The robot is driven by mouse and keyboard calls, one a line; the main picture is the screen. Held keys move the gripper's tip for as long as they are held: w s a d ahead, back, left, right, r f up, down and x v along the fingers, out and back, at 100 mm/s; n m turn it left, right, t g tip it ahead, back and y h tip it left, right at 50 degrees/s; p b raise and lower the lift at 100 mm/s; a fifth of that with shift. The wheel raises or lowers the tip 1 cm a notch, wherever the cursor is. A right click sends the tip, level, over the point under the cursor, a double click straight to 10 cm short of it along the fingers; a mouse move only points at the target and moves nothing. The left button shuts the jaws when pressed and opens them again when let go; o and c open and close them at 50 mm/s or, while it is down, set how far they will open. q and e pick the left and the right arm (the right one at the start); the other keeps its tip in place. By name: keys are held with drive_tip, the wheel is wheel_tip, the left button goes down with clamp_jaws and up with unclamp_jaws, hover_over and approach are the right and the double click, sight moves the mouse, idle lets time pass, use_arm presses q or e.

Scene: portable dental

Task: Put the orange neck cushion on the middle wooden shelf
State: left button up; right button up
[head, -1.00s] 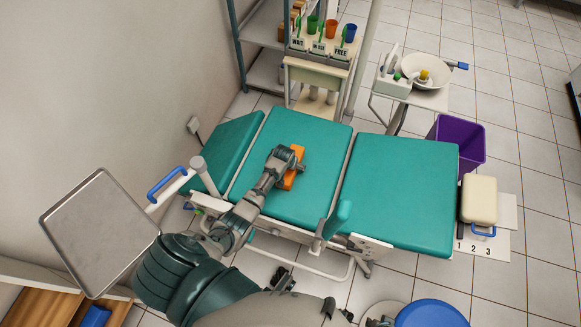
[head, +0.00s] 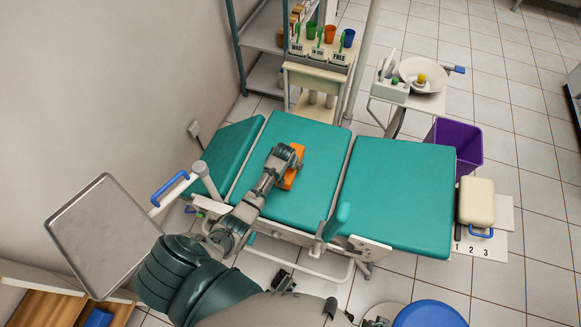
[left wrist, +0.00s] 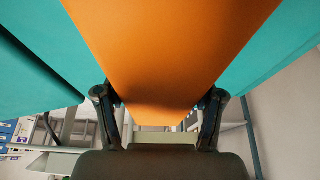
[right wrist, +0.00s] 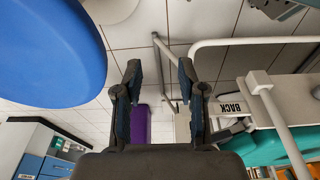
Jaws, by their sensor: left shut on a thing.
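The orange neck cushion (head: 290,178) lies on the middle teal pad of the dental chair (head: 318,180) in the head view. My left gripper (head: 292,160) reaches over the chair and is shut on the cushion. In the left wrist view the cushion (left wrist: 165,55) fills the middle, with one finger of my left gripper (left wrist: 160,100) on each side of it. A wooden shelf unit (head: 60,300) shows only in part at the bottom left of the head view; its levels cannot be told apart. My right gripper (right wrist: 159,80) is open and empty in the right wrist view.
A blue round stool (head: 430,314) is at the bottom. A cart (head: 318,75) stands behind the chair, a purple bin (head: 455,145) to its right.

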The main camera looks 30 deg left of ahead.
use_arm(q)
drive_tip(key=s+d+p, duration=0.1)
drive_tip(key=s+d, duration=0.1)
drive_tip(key=s, duration=0.2)
drive_tip(key=s+d+p, duration=0.1)
drive_tip(key=s+d, duration=0.2)
drive_tip(key=s, duration=0.2)
drive_tip(key=s+d+r+p, duration=0.1)
drive_tip(key=s+d, duration=0.2)
drive_tip(key=s, duration=0.1)
drive_tip(key=shift+s+d, duration=0.2)
drive_tip(key=shift+s, duration=0.05)
drive_tip(key=w+d+r+m, duration=0.1)
drive_tip(key=w+d+r, duration=0.1)
drive_tip(key=w+r, duration=0.35)
drive_tip(key=w+d+r, duration=0.2)
drive_tip(key=r, duration=0.7)
drive_tip(key=s+d+r+m, duration=0.1)
drive_tip(key=s+r, duration=0.1)
drive_tip(key=r, duration=0.5)
drive_tip(key=s+d+r+h, duration=0.1)
drive_tip(key=s+d+r, duration=0.1)
drive_tip(key=r, duration=0.6)
drive_tip(key=shift+m, duration=0.4)
use_arm(e)
drive_tip(key=s+f, duration=0.4)
drive_tip(key=f, duration=0.5)
drive_tip(key=shift+d+f, duration=0.3)
drive_tip(key=shift+d, duration=0.1)
